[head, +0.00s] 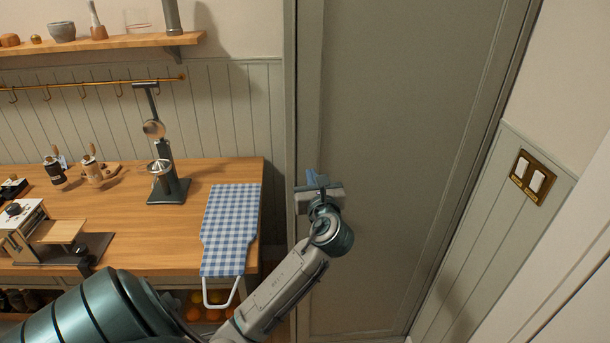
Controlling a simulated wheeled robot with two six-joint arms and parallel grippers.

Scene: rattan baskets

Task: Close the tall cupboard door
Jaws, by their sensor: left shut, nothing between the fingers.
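The tall cupboard door (405,120) is a grey-green panel filling the middle right of the head view. It looks flush or nearly flush with its frame; I cannot tell whether a small gap is left. My left gripper (312,182) is shut and empty, in front of the door's left part near its left edge. I cannot tell whether the fingertips touch the panel. My left arm hides part of the door's lower left. My right gripper is not in view.
A wooden shelf (110,43) is above. Right of the door is a wall with a switch plate (533,177).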

